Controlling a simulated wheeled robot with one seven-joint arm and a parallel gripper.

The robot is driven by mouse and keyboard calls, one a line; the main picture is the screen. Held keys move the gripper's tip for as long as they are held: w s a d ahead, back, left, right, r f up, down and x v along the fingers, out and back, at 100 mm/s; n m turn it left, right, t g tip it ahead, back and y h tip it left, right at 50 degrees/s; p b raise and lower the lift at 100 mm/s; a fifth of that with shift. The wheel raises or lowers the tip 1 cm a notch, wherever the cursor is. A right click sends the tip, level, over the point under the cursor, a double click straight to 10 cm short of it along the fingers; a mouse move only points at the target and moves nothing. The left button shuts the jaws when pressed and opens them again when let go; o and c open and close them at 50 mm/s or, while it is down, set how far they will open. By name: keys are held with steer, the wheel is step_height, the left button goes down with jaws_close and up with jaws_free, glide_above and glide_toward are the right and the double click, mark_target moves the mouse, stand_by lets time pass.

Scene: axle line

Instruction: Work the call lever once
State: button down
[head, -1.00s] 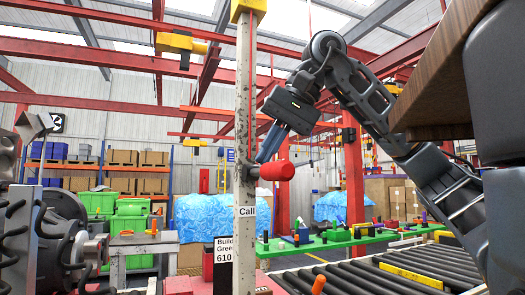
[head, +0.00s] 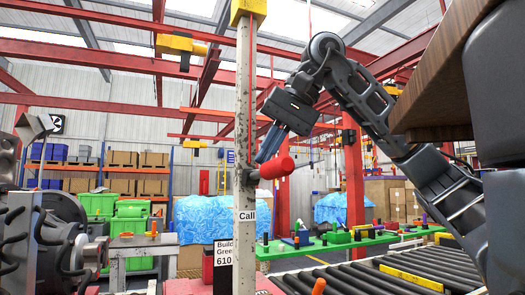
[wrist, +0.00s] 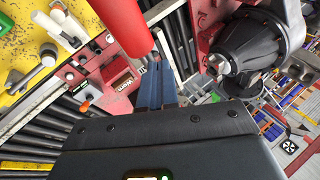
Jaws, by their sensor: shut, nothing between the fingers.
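The call lever is a red cylindrical handle (head: 277,168) on the side of a worn white post (head: 246,130) with a "Call" label (head: 247,215) below it. The handle sticks out to the right of the post and also shows at the top of the wrist view (wrist: 124,28). My gripper (head: 265,156) points down and left with its blue fingers shut and empty. In the head view the fingertips overlap the upper part of the handle near the post. In the wrist view the fingers lie right beside the handle; I cannot tell whether they touch it.
A roller conveyor (head: 385,275) and a green bench with parts (head: 345,241) stand at the lower right. Dark machinery (head: 65,235) is at the lower left. A wooden-edged block (head: 440,75) hangs close at the upper right. Air around the handle's right end is clear.

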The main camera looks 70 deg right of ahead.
steer(key=shift+w+d+r+p, duration=0.15)
steer(key=shift+r+p, duration=0.3)
steer(key=shift+r, duration=0.2)
steer(key=shift+w+d+r+p, duration=0.15)
steer(key=shift+d+r+p, duration=0.05)
steer(key=shift+r+p, duration=0.35)
steer(key=shift+w+d+r+p, duration=0.15)
steer(key=shift+r+p, duration=0.25)
steer(key=shift+r, duration=0.3)
steer(key=shift+w+d+r+p, duration=0.2)
steer(key=shift+r+p, duration=0.45)
steer(key=shift+r, duration=0.15)
steer(key=shift+w+d+r+p, duration=0.15)
steer(key=shift+d+r+p, duration=0.1)
steer(key=shift+r+p, duration=0.45)
steer(key=shift+w+d+r+p, duration=0.2)
steer(key=shift+r+p, duration=0.4)
steer(key=shift+r, duration=0.25)
